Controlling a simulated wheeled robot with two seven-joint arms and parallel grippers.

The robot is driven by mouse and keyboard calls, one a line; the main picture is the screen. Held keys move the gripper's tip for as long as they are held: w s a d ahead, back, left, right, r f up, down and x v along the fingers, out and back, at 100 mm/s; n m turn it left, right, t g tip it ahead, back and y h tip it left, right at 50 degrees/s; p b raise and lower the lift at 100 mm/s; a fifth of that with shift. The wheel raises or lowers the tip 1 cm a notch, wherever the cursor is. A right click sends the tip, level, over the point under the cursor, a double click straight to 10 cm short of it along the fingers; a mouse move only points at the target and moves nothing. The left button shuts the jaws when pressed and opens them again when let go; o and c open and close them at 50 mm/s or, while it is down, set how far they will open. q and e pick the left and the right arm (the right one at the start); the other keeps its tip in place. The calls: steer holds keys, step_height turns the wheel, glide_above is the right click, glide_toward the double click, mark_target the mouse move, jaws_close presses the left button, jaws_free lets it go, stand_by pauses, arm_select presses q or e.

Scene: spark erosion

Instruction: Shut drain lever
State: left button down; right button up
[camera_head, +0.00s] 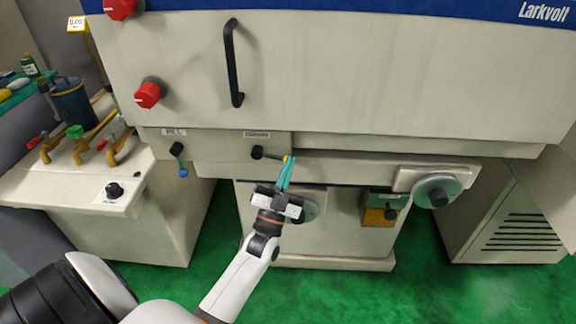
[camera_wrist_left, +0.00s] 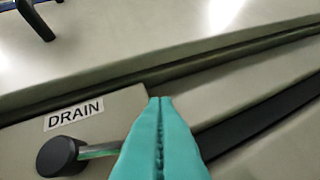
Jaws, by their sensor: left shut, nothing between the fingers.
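The drain lever has a round black hub (camera_head: 257,152) on the pale panel under the big machine housing. Its thin arm points right, roughly level, with a yellow end (camera_head: 287,158) by my left fingertips. In the left wrist view the hub (camera_wrist_left: 60,157) sits below a DRAIN label (camera_wrist_left: 74,114), and the metal arm (camera_wrist_left: 100,151) runs right until my fingers hide it. My left gripper (camera_head: 285,170) has teal fingers pressed together, also seen in the left wrist view (camera_wrist_left: 160,100). Its tips are at the lever's outer end; I cannot tell whether they touch. My right gripper is out of view.
A second lever (camera_head: 180,160) with a blue end hangs down to the left. A black handle (camera_head: 233,62) and a red knob (camera_head: 149,95) are on the housing above. A handwheel (camera_head: 437,190) is at right. Green floor (camera_head: 430,290) lies open below.

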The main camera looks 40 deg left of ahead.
arm_select(q)
steer(key=shift+a+f+m+h, duration=0.1)
steer(key=shift+f+m+h, duration=0.2)
steer(key=shift+m+h, duration=0.65)
steer(key=s+a+f+m+g+h+p, duration=0.2)
steer(key=m+g+p, duration=0.3)
steer(key=m, duration=0.3)
steer(key=s+a+f+m+g+h+p, duration=0.1)
steer(key=a+f+m+g+h+p, duration=0.2)
steer(key=m+p, duration=0.4)
steer(key=shift+s+a+f+m+g+h+p, duration=0.2)
steer(key=shift+s+a+m+g+h+p, duration=0.15)
steer(key=shift+a+m+g+h, duration=0.4)
steer(key=shift+d, duration=0.25)
steer(key=shift+f, duration=0.1)
